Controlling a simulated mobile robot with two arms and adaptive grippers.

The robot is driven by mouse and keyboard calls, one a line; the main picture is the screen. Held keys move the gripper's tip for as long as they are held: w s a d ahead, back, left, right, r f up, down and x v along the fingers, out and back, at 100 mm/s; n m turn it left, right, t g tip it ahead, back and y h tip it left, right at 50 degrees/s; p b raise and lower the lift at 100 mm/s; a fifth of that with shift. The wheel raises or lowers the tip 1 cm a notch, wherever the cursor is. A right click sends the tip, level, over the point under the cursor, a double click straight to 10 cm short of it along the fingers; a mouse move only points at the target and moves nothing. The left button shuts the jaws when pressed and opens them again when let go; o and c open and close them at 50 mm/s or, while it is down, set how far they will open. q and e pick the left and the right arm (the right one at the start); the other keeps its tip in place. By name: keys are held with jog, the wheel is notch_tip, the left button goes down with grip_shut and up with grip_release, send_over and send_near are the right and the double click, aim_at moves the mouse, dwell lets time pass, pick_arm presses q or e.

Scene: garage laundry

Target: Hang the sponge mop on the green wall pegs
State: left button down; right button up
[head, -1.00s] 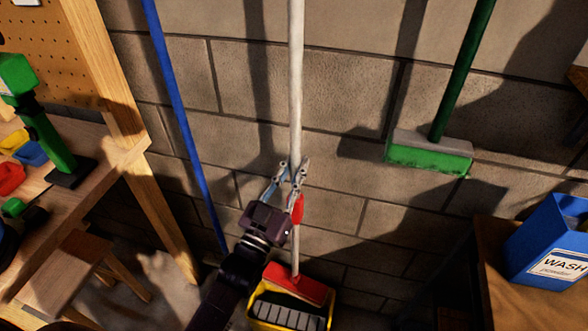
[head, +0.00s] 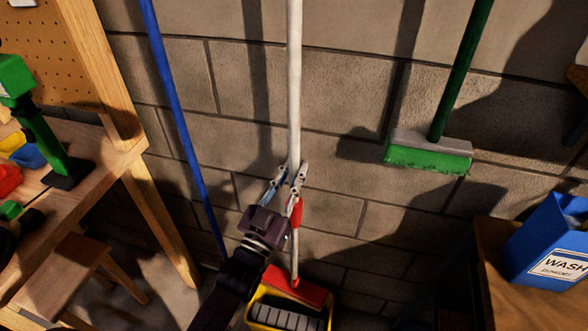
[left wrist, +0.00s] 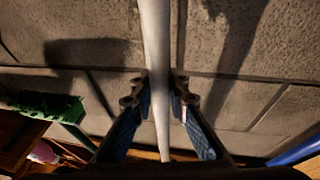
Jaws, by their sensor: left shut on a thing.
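The sponge mop (head: 294,90) has a long white pole and a red head (head: 297,286) low down at the yellow bucket (head: 256,308). It stands nearly upright in front of the block wall. My left gripper (head: 289,172) is shut on the pole, above a red part on it. In the left wrist view, the fingers (left wrist: 160,88) lie on both sides of the white pole (left wrist: 156,40). The pole's top is out of the picture. I see no green wall pegs. My right gripper is not in view.
A blue pole (head: 180,115) leans to the left of the mop. A green broom (head: 428,154) hangs on the right. A wooden workbench (head: 85,185) stands at left, and a blue WASH box (head: 545,240) sits on a surface at right.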

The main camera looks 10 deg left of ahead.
pick_arm(q)
jog(key=shift+f, duration=0.25)
jog(key=c, duration=1.8)
grip_release()
jog(key=shift+f, duration=0.25)
jog(key=v, duration=1.2)
jog(key=s+a+f+g+y, duration=0.1)
jog(key=s+f+g, duration=0.2)
jog(key=f, duration=1)
jog(key=s+a+f+g+y, duration=0.1)
jog(key=s+f+g, duration=0.25)
jog(key=f, duration=0.95)
jog(key=s+f+g, duration=0.2)
jog(key=f+g, duration=0.2)
jog(key=f, duration=0.9)
jog(key=s+a+f+g, duration=0.2)
jog(key=s+f, duration=0.4)
jog(key=s, duration=0.3)
jog(key=s+a+f+g+y, duration=0.1)
jog(key=s+a+f+g, duration=0.1)
jog(key=s+f+g, duration=0.2)
jog(key=s+a+f+g+y, duration=0.1)
jog(key=s+a+f+g, duration=0.1)
jog(key=s+f, duration=0.7)
jog(key=s+g, duration=0.1)
jog(key=s, duration=0.6)
jog(key=shift+s+f+g, duration=0.25)
jog(key=shift+f+g, duration=0.1)
jog(key=shift+a, duration=0.15)
